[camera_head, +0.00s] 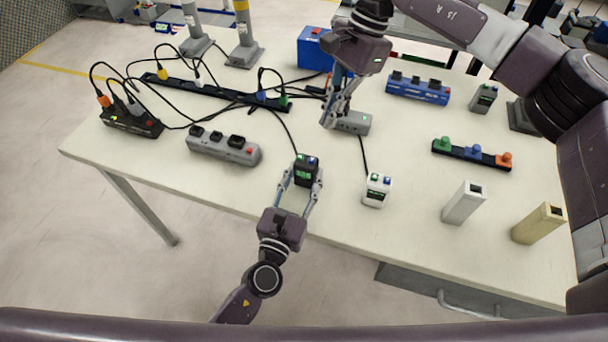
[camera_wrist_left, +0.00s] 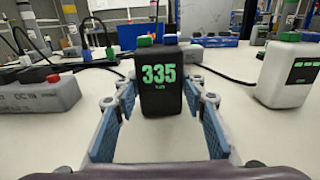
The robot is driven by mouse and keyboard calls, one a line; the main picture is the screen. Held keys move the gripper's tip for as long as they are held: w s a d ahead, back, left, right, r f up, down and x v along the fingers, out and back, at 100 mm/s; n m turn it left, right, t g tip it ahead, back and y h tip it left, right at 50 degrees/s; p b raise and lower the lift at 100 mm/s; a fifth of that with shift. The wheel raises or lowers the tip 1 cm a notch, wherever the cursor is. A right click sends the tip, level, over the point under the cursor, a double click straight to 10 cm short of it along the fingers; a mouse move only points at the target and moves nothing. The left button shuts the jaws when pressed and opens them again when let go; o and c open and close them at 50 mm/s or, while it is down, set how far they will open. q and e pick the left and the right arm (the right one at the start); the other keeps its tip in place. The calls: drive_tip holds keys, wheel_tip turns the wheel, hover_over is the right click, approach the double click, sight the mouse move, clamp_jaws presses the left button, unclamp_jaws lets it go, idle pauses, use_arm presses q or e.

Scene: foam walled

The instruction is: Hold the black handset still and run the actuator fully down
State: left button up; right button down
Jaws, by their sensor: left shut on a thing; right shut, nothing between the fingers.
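The black handset (camera_head: 307,172) stands upright near the table's front edge, with green and blue buttons on top. In the left wrist view the handset (camera_wrist_left: 160,82) shows a green 335 on its display. My left gripper (camera_head: 303,182) is shut on its sides from the front. My right gripper (camera_head: 329,122) is shut and empty, pointing down beside a grey box (camera_head: 354,123) behind the handset; I cannot tell whether it touches the box. Two upright columns, one grey (camera_head: 195,40) and one yellow-topped (camera_head: 243,45), stand at the back; I cannot tell which is the actuator.
A white handset (camera_head: 376,190) stands to the right of the black one. A grey switch box (camera_head: 224,147) lies to the left. A long black power strip (camera_head: 215,93) with cables lies behind. Grey (camera_head: 463,203) and beige (camera_head: 538,223) blocks stand at the front right.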

sight(315, 161)
idle(0.9)
drive_tip(key=s+a+n+t+y, duration=0.1)
drive_tip(key=n+t, duration=0.1)
drive_tip(key=n, duration=0.2)
drive_tip(key=s+r+n+t+y, duration=0.1)
drive_tip(key=n+t, duration=0.2)
drive_tip(key=a+n+t+y, duration=0.1)
drive_tip(key=n+t, duration=0.2)
drive_tip(key=n, duration=0.1)
drive_tip(key=shift+s+a+r+n+y, duration=0.3)
drive_tip(key=shift+s+a+r, duration=0.05)
drive_tip(key=shift+s+r, duration=0.05)
drive_tip(key=shift+f, duration=0.15)
drive_tip(key=shift+f, duration=4.3)
drive_tip(key=shift+f, duration=0.15)
drive_tip(key=shift+f, duration=0.25)
